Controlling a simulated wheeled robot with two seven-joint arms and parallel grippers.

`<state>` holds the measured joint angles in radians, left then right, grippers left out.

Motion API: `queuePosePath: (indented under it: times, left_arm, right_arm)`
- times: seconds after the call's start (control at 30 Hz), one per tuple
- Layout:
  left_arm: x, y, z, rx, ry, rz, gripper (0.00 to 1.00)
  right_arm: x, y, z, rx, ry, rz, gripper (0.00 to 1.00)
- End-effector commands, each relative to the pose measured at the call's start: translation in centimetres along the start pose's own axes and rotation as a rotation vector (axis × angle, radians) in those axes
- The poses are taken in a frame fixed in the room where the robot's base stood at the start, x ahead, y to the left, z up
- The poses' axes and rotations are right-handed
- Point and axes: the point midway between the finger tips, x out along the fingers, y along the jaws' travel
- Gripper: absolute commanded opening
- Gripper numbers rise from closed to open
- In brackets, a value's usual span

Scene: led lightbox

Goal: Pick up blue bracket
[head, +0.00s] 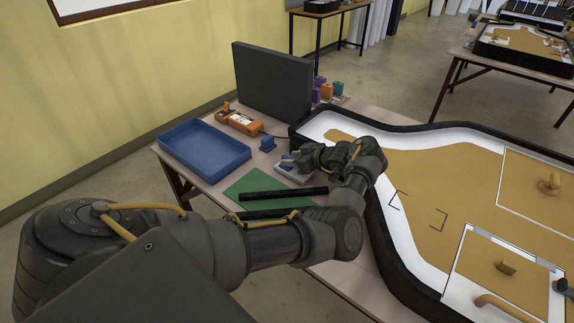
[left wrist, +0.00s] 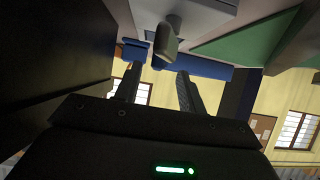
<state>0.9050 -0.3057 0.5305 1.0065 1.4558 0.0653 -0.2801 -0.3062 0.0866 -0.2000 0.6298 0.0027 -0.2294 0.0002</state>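The blue bracket (head: 267,144) is a small upright blue piece on the table, between the blue tray and my left gripper. My left gripper (head: 284,160) is low over a small light grey box (head: 297,178), pointing left, a short way from the bracket. In the left wrist view the two fingers of my left gripper (left wrist: 159,70) stand apart with nothing held between them. A small blue piece (left wrist: 135,48), which looks like the bracket, shows beyond the left finger. A grey rounded part (left wrist: 166,42) hangs ahead of the fingers. My right gripper cannot be made out.
A blue tray (head: 183,155) lies at the table's left. An orange device (head: 240,122) and a dark upright panel (head: 272,82) stand behind. A green mat (head: 245,182) with a black bar (head: 283,194) lies in front. A black-rimmed board (head: 425,157) fills the right.

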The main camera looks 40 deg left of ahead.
Motion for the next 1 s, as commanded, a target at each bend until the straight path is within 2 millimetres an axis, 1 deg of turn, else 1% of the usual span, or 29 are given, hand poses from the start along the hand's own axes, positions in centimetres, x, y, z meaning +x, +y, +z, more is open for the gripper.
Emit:
queuePosePath:
  times: [0.07, 0.17, 0.27, 0.33, 0.43, 0.57, 0.7, 1.0]
  left_arm:
    - [0.1, 0.0, 0.0, -0.001, 0.000, 0.001, 0.40]
    - [1.0, 0.1, 0.1, -0.002, 0.002, -0.001, 0.40]
    - [2.5, 0.2, 0.3, -0.003, 0.003, -0.003, 0.40]
    - [3.7, 0.4, 0.3, -0.005, 0.003, -0.003, 0.40]
    - [4.9, 0.4, 0.1, -0.004, 0.001, -0.003, 0.40]
    - [5.3, 0.4, -0.1, -0.003, 0.001, -0.002, 0.40]
    - [5.2, 0.4, -0.2, -0.003, 0.001, -0.002, 0.40]
    - [5.2, 0.4, -0.1, -0.002, 0.000, -0.002, 0.01]
  right_arm:
    - [0.1, 0.1, -0.3, 0.000, 0.005, 0.002, 0.36]
    - [0.9, 0.4, -0.5, -0.001, 0.009, 0.006, 0.36]
    - [2.0, 1.1, -0.6, -0.004, 0.010, 0.015, 0.36]
    - [2.8, 1.9, -0.7, -0.007, 0.014, 0.026, 0.36]
    - [2.9, 3.0, -0.8, -0.011, 0.014, 0.039, 0.36]
    - [2.8, 4.0, -0.7, -0.014, 0.009, 0.052, 0.36]
    - [2.8, 4.0, -0.6, -0.013, 0.008, 0.052, 0.36]
    - [2.8, 3.1, -0.4, -0.011, 0.007, 0.041, 0.36]
